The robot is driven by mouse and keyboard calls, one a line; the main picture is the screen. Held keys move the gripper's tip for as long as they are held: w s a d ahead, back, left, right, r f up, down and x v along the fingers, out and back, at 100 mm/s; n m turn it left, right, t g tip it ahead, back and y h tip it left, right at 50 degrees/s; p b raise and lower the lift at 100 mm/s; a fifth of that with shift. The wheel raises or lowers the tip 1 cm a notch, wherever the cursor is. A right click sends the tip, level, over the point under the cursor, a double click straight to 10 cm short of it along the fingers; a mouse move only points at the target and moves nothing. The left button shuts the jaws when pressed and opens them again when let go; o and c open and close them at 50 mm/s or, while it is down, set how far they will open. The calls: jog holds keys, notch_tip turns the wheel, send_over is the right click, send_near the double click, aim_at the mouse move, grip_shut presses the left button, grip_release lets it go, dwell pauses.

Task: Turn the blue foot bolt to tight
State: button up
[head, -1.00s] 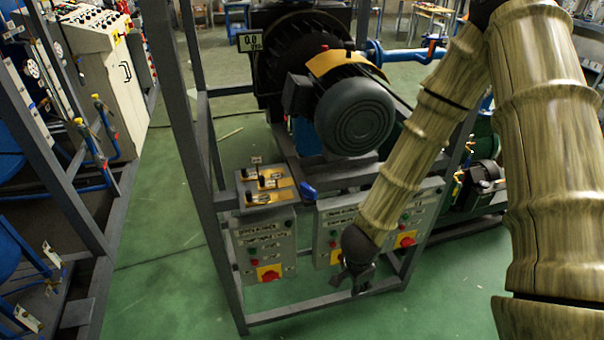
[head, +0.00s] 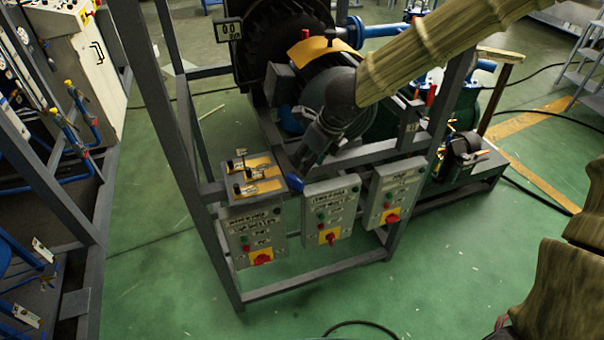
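A small blue part (head: 295,182), which looks like the blue foot bolt, sits on the frame rail between the small switch plate and the middle control box. I cannot read from this view how tight it is. My gripper (head: 304,157) is dark and points down and left, in front of the motor (head: 325,92). Its tips look just above the blue part in the picture; I cannot tell whether they touch it. The fingers are dark and small against the frame, so their opening is unclear.
Control boxes with red knobs (head: 256,236) (head: 331,208) (head: 387,194) hang along the frame's front rail. A switch plate (head: 254,179) with black levers is left of the blue part. A dark upright post (head: 190,130) stands left.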

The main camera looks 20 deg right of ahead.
aim_at(296, 178)
jog(key=b+x, duration=0.1)
jog(key=x, duration=0.9)
jog(key=shift+a, duration=0.2)
